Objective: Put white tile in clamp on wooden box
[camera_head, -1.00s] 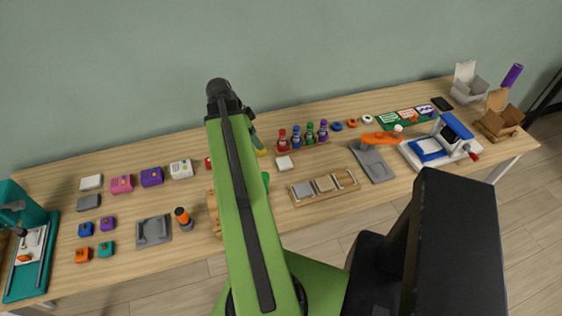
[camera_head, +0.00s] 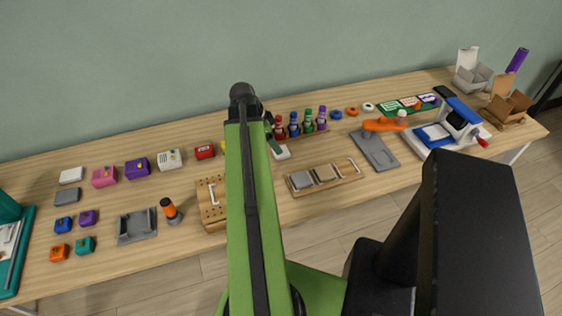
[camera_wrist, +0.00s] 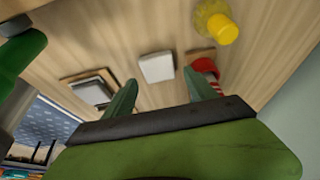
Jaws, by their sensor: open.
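My gripper (camera_wrist: 160,93) is open and empty. The tile lies ahead of the gap between its fingers, apart from them. In the head view one green fingertip shows beside the tile, and my arm hides the rest. The wooden box (camera_head: 210,203) with holes stands left of my arm. Its right side and the clamp are hidden there. A green and grey part (camera_wrist: 22,52) at the wrist view's left edge looks like the clamp.
Several bottles (camera_head: 294,127) stand close behind and right of the tile. A yellow knob (camera_wrist: 222,29) and a red bottle (camera_wrist: 205,68) are near it in the wrist view. A wooden tray (camera_head: 325,177) with flat pieces lies front right. An orange-topped tool (camera_head: 170,210) stands left of the box.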

